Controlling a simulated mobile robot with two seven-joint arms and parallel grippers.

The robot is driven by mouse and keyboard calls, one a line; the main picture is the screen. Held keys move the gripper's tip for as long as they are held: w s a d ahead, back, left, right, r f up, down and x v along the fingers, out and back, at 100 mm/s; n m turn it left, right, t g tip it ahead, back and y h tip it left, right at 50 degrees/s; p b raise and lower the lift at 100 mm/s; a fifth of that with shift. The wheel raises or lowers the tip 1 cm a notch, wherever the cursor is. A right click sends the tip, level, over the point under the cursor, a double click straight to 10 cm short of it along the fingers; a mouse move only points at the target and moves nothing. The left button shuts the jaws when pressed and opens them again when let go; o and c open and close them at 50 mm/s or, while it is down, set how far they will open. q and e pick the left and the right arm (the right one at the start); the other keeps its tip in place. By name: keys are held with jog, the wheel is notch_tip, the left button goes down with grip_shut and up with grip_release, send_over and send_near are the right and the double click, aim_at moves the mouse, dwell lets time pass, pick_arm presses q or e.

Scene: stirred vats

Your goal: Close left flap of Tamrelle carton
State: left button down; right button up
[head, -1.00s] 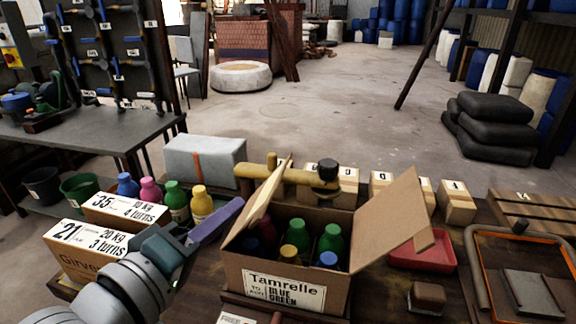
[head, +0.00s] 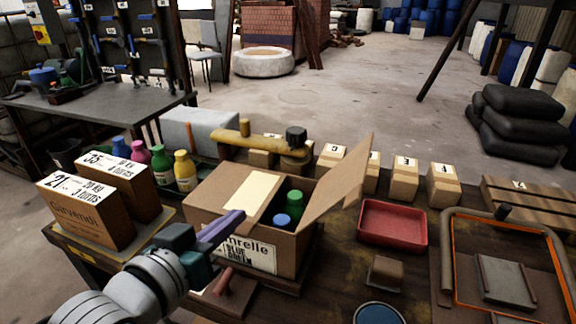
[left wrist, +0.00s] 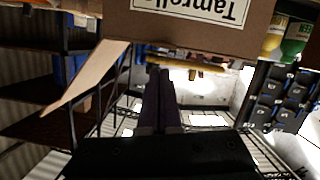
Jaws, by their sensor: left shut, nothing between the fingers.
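The Tamrelle carton (head: 284,262) stands on the bench in the head view, its labelled front towards me. Its left flap (head: 212,188) lies folded inward over the left part of the opening, with a cream patch on it. The right flap (head: 338,185) stands up, leaning outward to the right. A green and a blue bottle cap (head: 282,219) show in the uncovered part. My left gripper (head: 240,216) is shut and empty, in front of the carton, covering part of the label. The left wrist view shows the shut fingers (left wrist: 160,95) and the carton front (left wrist: 235,35). My right gripper is not in view.
Two labelled cartons (head: 85,215) stand at the left, with several bottles (head: 160,160) behind. A yellow pipe-like tool (head: 262,143) lies behind the carton. A red tray (head: 392,224) and a brown block (head: 385,271) are to the right.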

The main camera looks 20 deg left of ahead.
pick_arm(q)
jog(key=shift+d+f+b, duration=0.25)
jog(key=shift+f+b, duration=0.35)
jog(key=shift+f, duration=0.5)
